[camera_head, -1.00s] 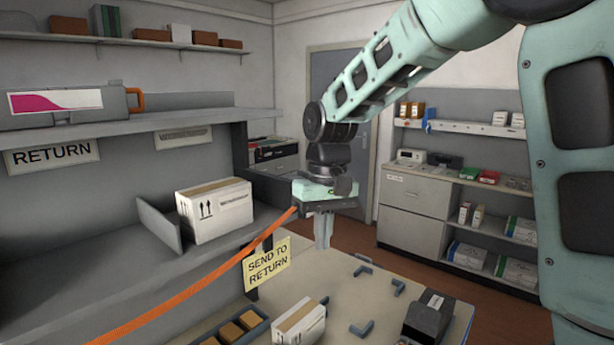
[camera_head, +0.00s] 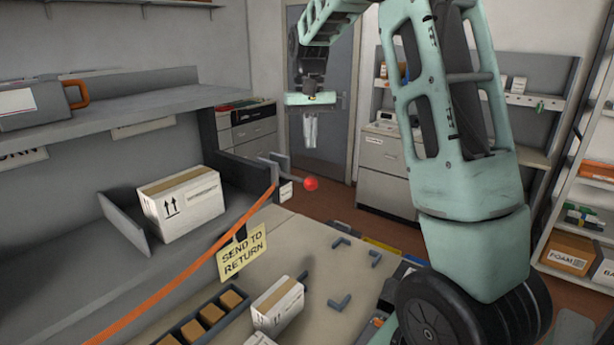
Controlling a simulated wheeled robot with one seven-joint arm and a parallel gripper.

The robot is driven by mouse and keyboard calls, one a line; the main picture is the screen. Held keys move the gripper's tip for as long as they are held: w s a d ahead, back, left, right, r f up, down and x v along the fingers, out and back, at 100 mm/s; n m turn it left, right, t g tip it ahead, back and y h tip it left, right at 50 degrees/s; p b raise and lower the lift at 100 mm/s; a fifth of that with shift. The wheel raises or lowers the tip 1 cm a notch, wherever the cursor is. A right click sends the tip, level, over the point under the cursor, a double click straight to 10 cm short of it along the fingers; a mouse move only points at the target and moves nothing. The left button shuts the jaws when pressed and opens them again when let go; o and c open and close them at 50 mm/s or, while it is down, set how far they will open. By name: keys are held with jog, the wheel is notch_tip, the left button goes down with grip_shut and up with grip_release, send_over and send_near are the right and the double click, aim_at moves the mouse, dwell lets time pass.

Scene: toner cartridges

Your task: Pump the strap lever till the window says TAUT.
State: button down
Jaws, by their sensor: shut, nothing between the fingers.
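The strap lever ends in a red ball knob (camera_head: 311,184), at the far end of the left shelf. Its thin grey bar (camera_head: 285,174) runs left from the knob to a bracket at the shelf end. A small white plate (camera_head: 286,191) sits below the bar; any writing on it is too small to read, and I cannot tell if it is the window. The orange strap (camera_head: 190,273) runs from the shelf end down to the lower left. My gripper (camera_head: 310,146) is shut and empty, pointing down, and appears above the knob in the picture, apart from it.
A white carton (camera_head: 183,204) stands on the left shelf. On the table (camera_head: 312,245) are a small white box (camera_head: 278,306), a blue tray (camera_head: 231,312) and dark corner brackets. My arm blocks the right middle.

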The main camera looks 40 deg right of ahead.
aim_at(311, 178)
jog(key=f+b, duration=0.6)
jog(key=f, duration=0.1)
jog(key=shift+s+a+b, duration=0.25)
jog(key=shift+s+b, duration=0.1)
jog(key=shift+b, duration=0.05)
jog(key=shift+f+b, duration=1.25)
jog(key=shift+f, duration=1)
jog(key=shift+r, duration=0.1)
